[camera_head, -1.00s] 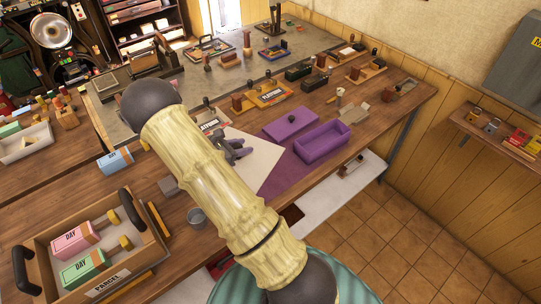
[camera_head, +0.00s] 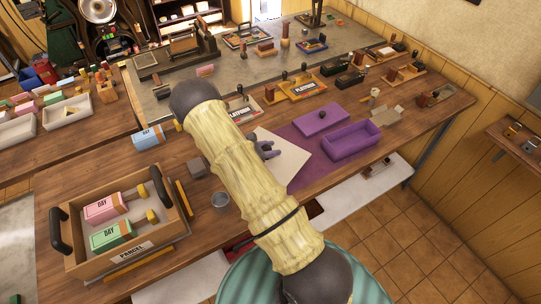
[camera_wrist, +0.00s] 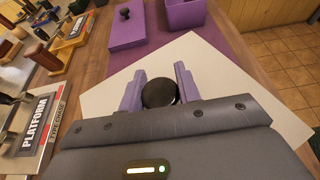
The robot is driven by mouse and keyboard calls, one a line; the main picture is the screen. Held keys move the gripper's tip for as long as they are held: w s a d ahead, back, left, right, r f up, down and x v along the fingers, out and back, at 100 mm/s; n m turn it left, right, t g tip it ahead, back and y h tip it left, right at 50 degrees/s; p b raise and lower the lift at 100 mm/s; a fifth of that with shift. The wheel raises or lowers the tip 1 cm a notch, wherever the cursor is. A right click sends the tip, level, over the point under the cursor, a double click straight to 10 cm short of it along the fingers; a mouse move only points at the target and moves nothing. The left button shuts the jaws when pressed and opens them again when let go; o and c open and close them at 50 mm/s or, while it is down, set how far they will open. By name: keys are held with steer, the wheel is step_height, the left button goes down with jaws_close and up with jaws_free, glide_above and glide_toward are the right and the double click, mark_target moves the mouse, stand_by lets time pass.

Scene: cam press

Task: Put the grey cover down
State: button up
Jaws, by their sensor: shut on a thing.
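The grey cover (camera_wrist: 215,70) is a flat, pale plate with a round black knob. In the wrist view, the fingers of my gripper (camera_wrist: 160,92) stand on both sides of the knob, shut on it. In the head view, the cover (camera_head: 292,160) lies under my gripper (camera_head: 266,150), over the left part of a purple mat (camera_head: 308,173). My arm hides its left side. I cannot tell whether the cover touches the table.
A purple lid (camera_head: 322,119) and an open purple box (camera_head: 352,146) stand right of the cover. A PLATFORM block (camera_wrist: 35,125) is close on the left in the wrist view. A metal cup (camera_head: 220,200) and a parcel tray (camera_head: 165,235) stand nearer, to the left.

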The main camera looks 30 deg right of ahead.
steer(key=shift+f+p, duration=0.65)
steer(key=shift+f, duration=1.4)
steer(key=shift+f, duration=0.15)
steer(key=o, duration=1)
steer(key=shift+o, duration=0.2)
steer(key=shift+a+r, duration=0.2)
steer(key=shift+a, duration=0.1)
steer(key=b+v, duration=0.3)
steer(key=v, duration=0.8)
steer(key=shift+a+r+b, duration=0.1)
steer(key=shift+a+b, duration=0.15)
steer(key=shift+b, duration=0.15)
